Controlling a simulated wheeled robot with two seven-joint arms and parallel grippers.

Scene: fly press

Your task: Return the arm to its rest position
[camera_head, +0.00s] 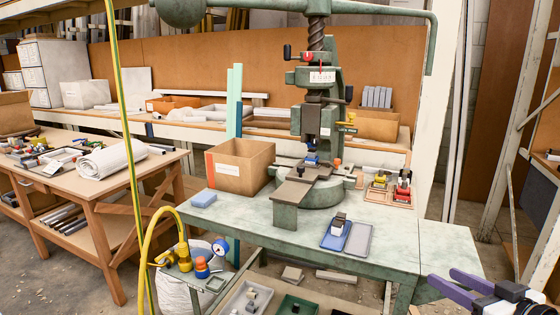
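The green fly press (320,130) stands on the pale green bench. Its swing arm (385,10) runs across the top of the screw, with a round weight (180,8) at the left end and a bar bending down (431,50) at the right end. The top of the press is cut off by the picture edge. My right gripper (440,277) is at the lower right, in front of the bench's right corner. Its two purple fingers are apart with nothing seen between them. It is well below and apart from the swing arm. My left gripper is out of view.
A cardboard box (239,168) stands left of the press. A blue tray (337,236) with a small block and a grey tray (358,240) lie in front. Red and yellow clamps (402,187) sit to the right. A yellow hose (147,245) rises at the bench's left.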

